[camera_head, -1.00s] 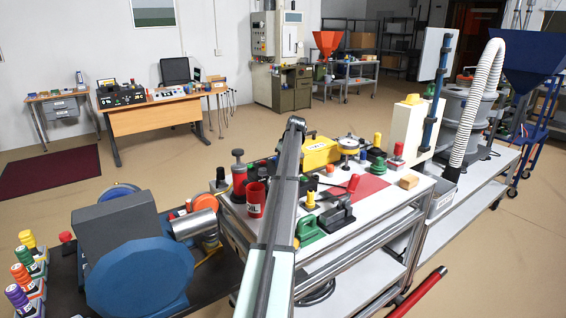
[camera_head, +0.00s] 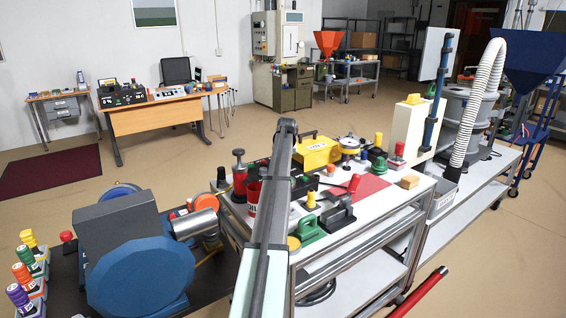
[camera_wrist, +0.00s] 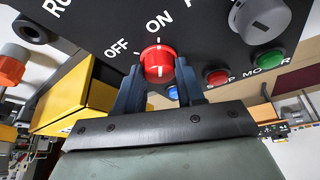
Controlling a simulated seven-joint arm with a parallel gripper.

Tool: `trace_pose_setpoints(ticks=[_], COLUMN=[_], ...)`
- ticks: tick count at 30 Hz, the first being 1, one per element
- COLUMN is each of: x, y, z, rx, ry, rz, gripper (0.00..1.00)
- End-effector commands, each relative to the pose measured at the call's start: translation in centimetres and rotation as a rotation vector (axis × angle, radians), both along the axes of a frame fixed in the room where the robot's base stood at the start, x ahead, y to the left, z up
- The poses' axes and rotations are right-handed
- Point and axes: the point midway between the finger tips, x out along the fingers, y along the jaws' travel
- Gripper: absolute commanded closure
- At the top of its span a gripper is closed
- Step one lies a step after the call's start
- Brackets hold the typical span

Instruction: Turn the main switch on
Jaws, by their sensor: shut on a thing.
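In the wrist view, the main switch is a red round knob (camera_wrist: 157,62) on a black panel (camera_wrist: 205,32), with white OFF and ON lettering beside it. OFF is at the knob's upper left and ON is above it. A white tick stands just above the knob, but I cannot tell for sure which label the knob points to. My gripper (camera_wrist: 158,70) is shut on the knob, with one dark finger on each side. In the head view my arm runs over the bench, and the gripper and knob cannot be made out.
A grey knob (camera_wrist: 262,18), a red button (camera_wrist: 217,77), a blue button (camera_wrist: 172,92) and a green button (camera_wrist: 268,58) sit close by on the panel. A yellow box (camera_wrist: 78,92) is just left of my gripper. The white bench (camera_head: 380,232) is crowded.

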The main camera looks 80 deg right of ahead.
Motion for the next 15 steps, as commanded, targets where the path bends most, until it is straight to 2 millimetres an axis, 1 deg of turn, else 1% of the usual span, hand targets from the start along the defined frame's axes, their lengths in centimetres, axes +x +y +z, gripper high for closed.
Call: trace_pose_setpoints(ticks=[11,12,15], x=[-0.02,-0.02,-0.01], y=[0.01,0.01,0.01], z=[-0.01,-0.01,0.0], rx=[0.0,0.0,0.0], ry=[0.0,0.0,-0.001], rz=[-0.005,-0.005,-0.005], gripper=[0.92,0.6,0.5])
